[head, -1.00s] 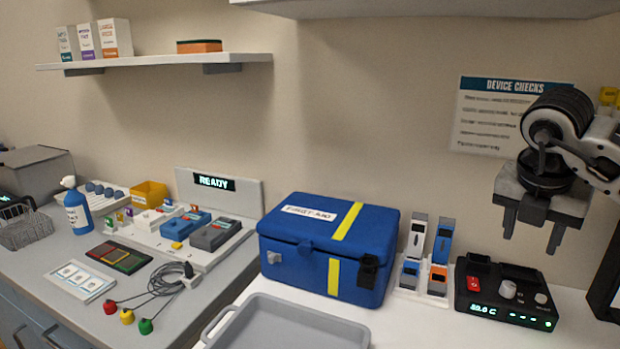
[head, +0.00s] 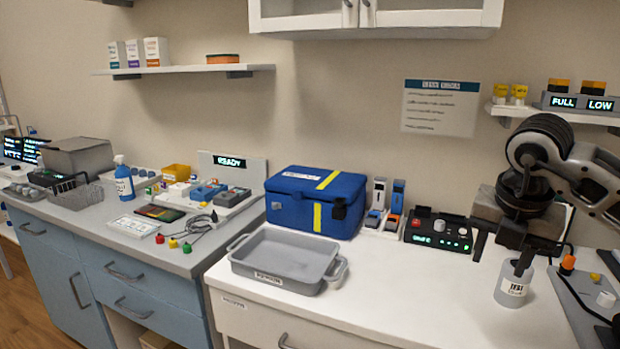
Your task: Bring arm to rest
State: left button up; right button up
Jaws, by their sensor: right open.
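My right arm comes in from the right edge, and its dark gripper (head: 502,256) hangs over the right part of the white counter (head: 390,290). The gripper points down, with its two fingers apart and nothing seen between them. One fingertip overlaps the top of a grey labelled jar (head: 513,290); I cannot tell whether they touch. My left gripper is not in view.
A black device with a lit display (head: 438,232) stands left of the gripper. A blue first aid box (head: 310,205), a grey tray (head: 285,262) and a grey panel with knobs (head: 585,300) share the counter. A shelf (head: 545,112) is above right.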

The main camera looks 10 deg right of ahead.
jog(key=s+a+f+n+g+y, duration=0.1)
jog(key=s+a+f+n+y, duration=0.3)
jog(key=a, duration=0.6)
jog(key=a+f+n+g+y, duration=0.2)
jog(key=a+f+y, duration=0.35)
jog(key=a, duration=0.55)
jog(key=s+a+r+m+t+y, duration=0.1)
jog(key=s+a+r+m+y, duration=0.25)
jog(key=a+y, duration=0.75)
jog(key=w+d+f+m+t+h, duration=0.1)
jog(key=d+f+m+t+h, duration=0.35)
jog(key=m+t, duration=0.5)
jog(key=w+d+f+m+t+h, duration=0.1)
jog(key=d+f+m+t+h, duration=0.5)
jog(key=m, duration=0.6)
jog(key=s+d+f+m+g+h, duration=0.1)
jog(key=s+f+m+g+h, duration=0.1)
jog(key=s+f, duration=0.3)
jog(key=s+d+f+m+g+h, duration=0.1)
jog(key=s+f+m+g+h, duration=0.2)
jog(key=s+f, duration=0.3)
notch_tip(320, 180, down, 5)
jog(key=shift+s+d+r+m+g, duration=0.2)
jog(key=shift+d+m+g, duration=0.15)
jog(key=shift+m, duration=0.15)
